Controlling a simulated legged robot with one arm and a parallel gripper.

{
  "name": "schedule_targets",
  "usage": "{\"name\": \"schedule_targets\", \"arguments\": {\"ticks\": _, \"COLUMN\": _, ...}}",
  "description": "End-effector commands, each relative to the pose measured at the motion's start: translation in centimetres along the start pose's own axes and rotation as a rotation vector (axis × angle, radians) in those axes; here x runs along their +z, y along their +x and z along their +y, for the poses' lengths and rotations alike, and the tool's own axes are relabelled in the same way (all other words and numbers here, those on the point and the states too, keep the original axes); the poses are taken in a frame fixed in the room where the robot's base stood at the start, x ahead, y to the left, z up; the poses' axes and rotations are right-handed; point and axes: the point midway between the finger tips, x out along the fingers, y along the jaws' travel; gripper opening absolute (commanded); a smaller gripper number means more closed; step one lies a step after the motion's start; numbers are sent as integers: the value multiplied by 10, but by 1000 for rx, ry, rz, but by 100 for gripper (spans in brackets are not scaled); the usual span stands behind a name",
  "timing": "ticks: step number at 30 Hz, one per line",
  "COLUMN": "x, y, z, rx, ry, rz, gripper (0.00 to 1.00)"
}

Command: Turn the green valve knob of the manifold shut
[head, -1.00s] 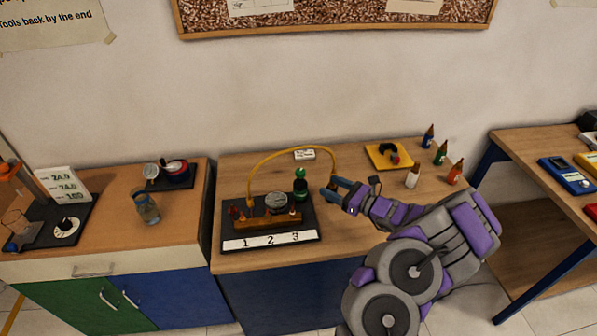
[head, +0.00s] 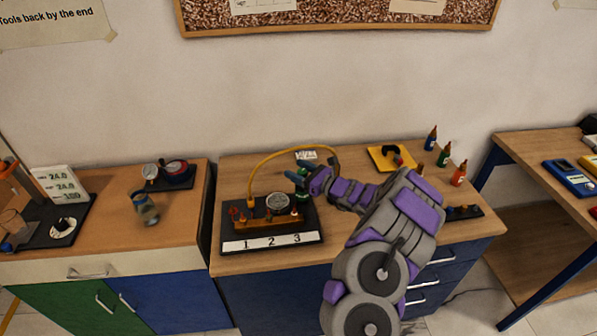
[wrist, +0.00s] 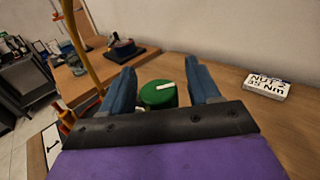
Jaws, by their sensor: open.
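The manifold is a brown block (head: 262,225) on a black base plate with a strip marked 1, 2, 3. A round gauge (head: 277,202) stands on it and a yellow hose (head: 262,163) arches over it. The green valve knob (wrist: 158,95) has a white bar on top and shows between my fingers in the wrist view. In the head view the knob (head: 302,174) is partly hidden by my gripper (head: 304,168). My gripper (wrist: 160,88) is open, its blue fingers on either side of the knob. I cannot tell whether they touch it.
A yellow tray (head: 377,160) and several small bottles (head: 444,156) stand at the back right.

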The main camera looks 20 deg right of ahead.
Motion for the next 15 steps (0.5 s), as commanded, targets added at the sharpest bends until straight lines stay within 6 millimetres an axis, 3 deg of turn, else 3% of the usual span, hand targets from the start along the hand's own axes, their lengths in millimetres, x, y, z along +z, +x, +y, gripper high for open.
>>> {"name": "schedule_targets", "arguments": {"ticks": 5, "x": 0, "y": 0, "z": 0, "rx": 0, "ry": 0, "rz": 0, "gripper": 60}}
{"name": "schedule_targets", "arguments": {"ticks": 15, "x": 0, "y": 0, "z": -1, "rx": 0, "ry": 0, "rz": 0, "gripper": 28}}
